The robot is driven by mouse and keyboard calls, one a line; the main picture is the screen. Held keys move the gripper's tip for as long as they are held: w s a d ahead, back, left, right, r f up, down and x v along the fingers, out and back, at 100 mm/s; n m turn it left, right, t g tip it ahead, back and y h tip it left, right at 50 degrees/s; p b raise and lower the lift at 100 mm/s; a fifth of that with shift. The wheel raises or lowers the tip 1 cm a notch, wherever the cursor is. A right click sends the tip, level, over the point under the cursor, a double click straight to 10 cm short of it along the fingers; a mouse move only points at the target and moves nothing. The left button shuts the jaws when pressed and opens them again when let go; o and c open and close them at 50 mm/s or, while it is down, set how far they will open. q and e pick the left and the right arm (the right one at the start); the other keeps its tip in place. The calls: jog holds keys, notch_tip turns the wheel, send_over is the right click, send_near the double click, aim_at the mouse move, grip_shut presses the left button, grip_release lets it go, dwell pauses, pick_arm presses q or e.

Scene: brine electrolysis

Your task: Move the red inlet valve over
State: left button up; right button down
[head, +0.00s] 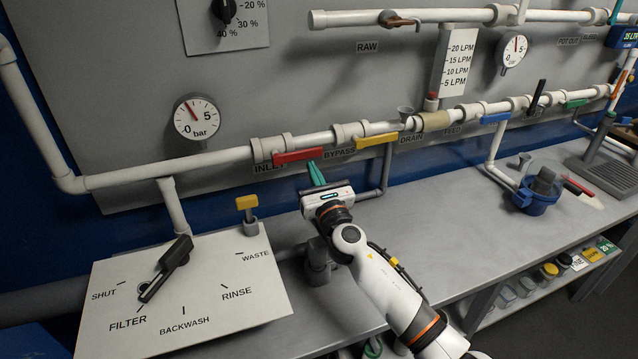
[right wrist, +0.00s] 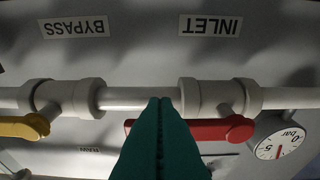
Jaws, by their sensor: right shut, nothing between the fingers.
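The red inlet valve handle (head: 298,156) lies along the white pipe in the head view, above the INLET label. In the right wrist view the red handle (right wrist: 205,130) shows upside down, running beside the pipe, partly hidden by my fingers. My right gripper (head: 316,172) has green fingers, which are shut and empty. They point up at the pipe near the free end of the red handle. In the right wrist view the shut fingertips (right wrist: 160,102) overlap the pipe beside the handle's end; I cannot tell whether they touch it. My left gripper is not in view.
A yellow bypass handle (head: 376,141) sits close by to the right on the same pipe. A pressure gauge (head: 196,117) is to the left. A white selector panel (head: 215,300) with a black lever (head: 166,268) lies at lower left. The grey bench (head: 420,215) has clear room.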

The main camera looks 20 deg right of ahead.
jog(key=shift+w, duration=0.2)
jog(key=shift+r, duration=0.1)
jog(key=shift+d+r+n+p, duration=0.1)
jog(key=shift+r+n+p, duration=0.15)
jog(key=shift+n+p, duration=0.25)
